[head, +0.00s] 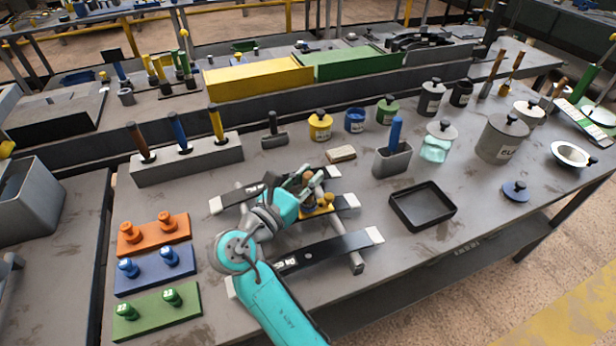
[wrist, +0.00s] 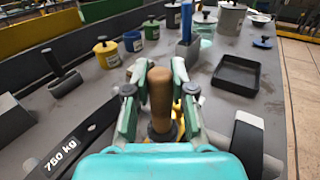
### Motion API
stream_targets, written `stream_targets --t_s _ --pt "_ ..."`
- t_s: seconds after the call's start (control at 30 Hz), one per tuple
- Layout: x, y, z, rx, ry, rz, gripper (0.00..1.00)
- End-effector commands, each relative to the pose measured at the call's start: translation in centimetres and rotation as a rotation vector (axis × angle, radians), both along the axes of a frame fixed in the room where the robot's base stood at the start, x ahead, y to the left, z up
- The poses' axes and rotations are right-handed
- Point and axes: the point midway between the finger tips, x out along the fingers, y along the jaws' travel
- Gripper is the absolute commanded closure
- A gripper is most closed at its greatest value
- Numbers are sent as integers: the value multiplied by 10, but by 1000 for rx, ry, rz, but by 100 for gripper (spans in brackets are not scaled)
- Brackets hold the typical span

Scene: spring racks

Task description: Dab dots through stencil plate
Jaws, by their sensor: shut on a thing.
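My gripper (head: 308,186) is shut on a tan wooden-handled dabber (wrist: 160,95), held upright between the two fingers in the wrist view. Its dark lower end is partly hidden. A yellow plate with rounded yellow knobs (head: 326,199) sits under and beside the gripper, on the middle dark spring bar (head: 343,203). I take it for the stencil plate; most of it is hidden, and I cannot tell whether the dabber touches it. Orange (head: 155,236), blue (head: 155,273) and green (head: 157,317) plates, each with two knobs, lie at the left.
A grey block (head: 190,163) holds brown, blue and yellow handled tools. A black tray (head: 423,206) lies to the right. A blue-handled tool stands in a grey holder (head: 392,160).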

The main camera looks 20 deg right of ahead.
Motion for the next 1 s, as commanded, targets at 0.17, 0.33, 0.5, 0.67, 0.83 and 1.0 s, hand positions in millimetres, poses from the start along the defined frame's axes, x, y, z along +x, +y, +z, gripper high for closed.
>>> stream_targets --t_s 0.17,0.33,0.5,0.67,0.83,1.0 --pt "0 0 -1 0 0 0 100" --pt "0 0 -3 0 0 0 100" --pt "0 0 -5 0 0 0 100" --pt "0 0 -6 0 0 0 100" --pt "0 0 -8 0 0 0 100" --pt "0 0 -9 0 0 0 100"
